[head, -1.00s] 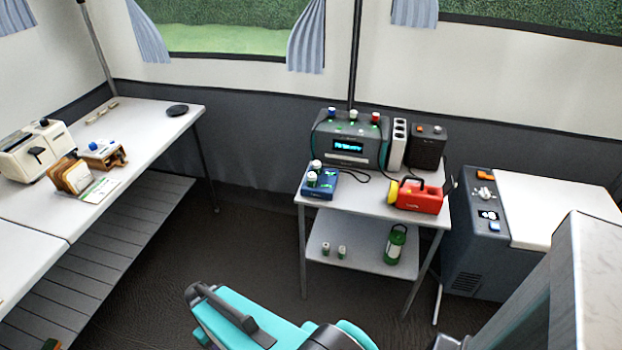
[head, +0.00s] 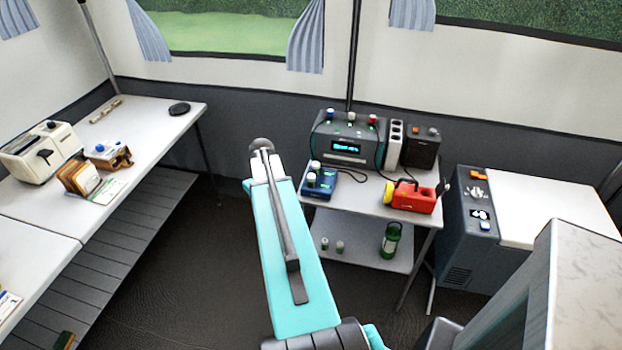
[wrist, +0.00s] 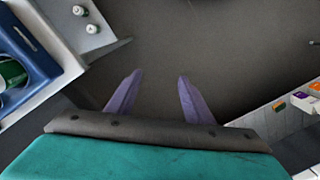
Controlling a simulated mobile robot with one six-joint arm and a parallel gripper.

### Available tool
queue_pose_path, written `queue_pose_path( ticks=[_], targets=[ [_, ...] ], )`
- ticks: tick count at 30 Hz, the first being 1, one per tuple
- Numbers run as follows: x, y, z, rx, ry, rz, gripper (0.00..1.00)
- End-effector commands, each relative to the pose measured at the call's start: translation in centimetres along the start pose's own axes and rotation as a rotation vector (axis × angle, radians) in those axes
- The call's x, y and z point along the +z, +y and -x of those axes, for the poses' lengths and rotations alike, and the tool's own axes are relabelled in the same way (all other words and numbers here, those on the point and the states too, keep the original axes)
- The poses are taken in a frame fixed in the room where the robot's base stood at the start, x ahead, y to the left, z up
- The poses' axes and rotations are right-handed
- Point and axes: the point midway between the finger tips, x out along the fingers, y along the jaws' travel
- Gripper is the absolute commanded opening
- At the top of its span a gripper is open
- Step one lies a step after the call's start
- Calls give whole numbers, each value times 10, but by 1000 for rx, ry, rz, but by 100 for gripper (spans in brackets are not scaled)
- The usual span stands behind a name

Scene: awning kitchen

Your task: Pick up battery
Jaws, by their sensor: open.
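Two small batteries, a left one (head: 325,243) and a right one (head: 340,247), stand upright on the lower shelf of the small table in the head view. They show with pale tops at upper left in the wrist view, one (wrist: 80,10) behind the other (wrist: 91,28). More battery-like cylinders (head: 311,180) stand on the blue charger (head: 323,190) on the tabletop. My gripper (wrist: 159,76) is open and empty, its purple fingers over dark floor, right of the batteries. The fingers cannot be made out in the head view.
A red lamp (head: 413,196) and a radio (head: 350,143) share the tabletop. A green lantern (head: 390,241) stands on the lower shelf. A grey cooler (head: 473,235) is at right.

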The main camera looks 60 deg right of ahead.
Motion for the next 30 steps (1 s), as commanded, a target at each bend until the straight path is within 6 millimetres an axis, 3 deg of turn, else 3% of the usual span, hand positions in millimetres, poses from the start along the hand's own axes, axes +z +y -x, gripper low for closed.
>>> queue_pose_path(
  ticks=[1,9,15,20,30],
  targets=[
    [-3,22,26,6,20,-18,47],
    [6,118,131,39,104,-79,47],
    [20,163,183,61,141,-107,47],
    [26,176,197,68,151,-115,47],
    [26,176,197,69,152,-114,47]
  ],
)
